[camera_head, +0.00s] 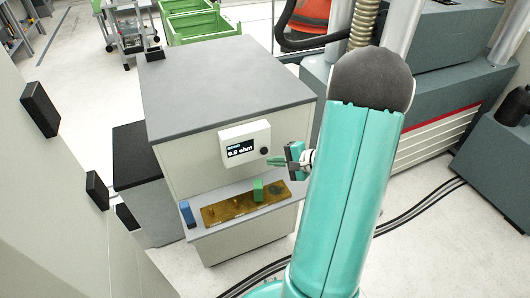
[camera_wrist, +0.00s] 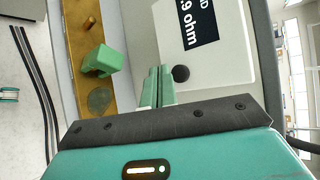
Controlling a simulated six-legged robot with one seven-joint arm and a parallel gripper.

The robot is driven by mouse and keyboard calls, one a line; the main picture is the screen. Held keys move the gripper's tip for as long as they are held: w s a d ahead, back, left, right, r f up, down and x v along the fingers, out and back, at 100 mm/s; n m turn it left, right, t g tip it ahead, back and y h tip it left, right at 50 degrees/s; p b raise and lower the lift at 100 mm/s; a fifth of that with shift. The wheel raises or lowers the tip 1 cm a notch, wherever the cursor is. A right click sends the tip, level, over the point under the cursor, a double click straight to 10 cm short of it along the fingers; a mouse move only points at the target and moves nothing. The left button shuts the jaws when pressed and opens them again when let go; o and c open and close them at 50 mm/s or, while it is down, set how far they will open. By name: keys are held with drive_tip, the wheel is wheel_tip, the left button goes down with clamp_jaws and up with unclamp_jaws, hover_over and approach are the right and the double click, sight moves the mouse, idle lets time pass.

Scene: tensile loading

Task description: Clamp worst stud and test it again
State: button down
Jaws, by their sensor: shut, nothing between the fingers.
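A brass-coloured plate (camera_head: 222,212) lies on the cabinet's front shelf, with small studs (camera_head: 211,211) standing on it. A green clamp block (camera_head: 258,190) stands toward the plate's right; it also shows in the wrist view (camera_wrist: 101,60). Whether a stud is under it is hidden. A white meter (camera_head: 244,143) on the cabinet front reads about 0.9 ohm, with a black knob (camera_head: 265,151) beside the display. My gripper (camera_head: 275,161) is shut and empty, just in front of the meter near the knob (camera_wrist: 180,73). Contact with the knob cannot be told.
A blue block (camera_head: 187,213) stands at the shelf's left end. A round greenish disc (camera_wrist: 99,99) lies on the plate past the clamp. Dark cables (camera_head: 420,212) run along the floor at right.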

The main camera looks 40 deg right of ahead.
drive_tip(key=shift+s+a, duration=0.3)
drive_tip(key=shift+s, duration=0.65)
drive_tip(key=shift+s+a, duration=0.25)
drive_tip(key=shift+s, duration=0.7)
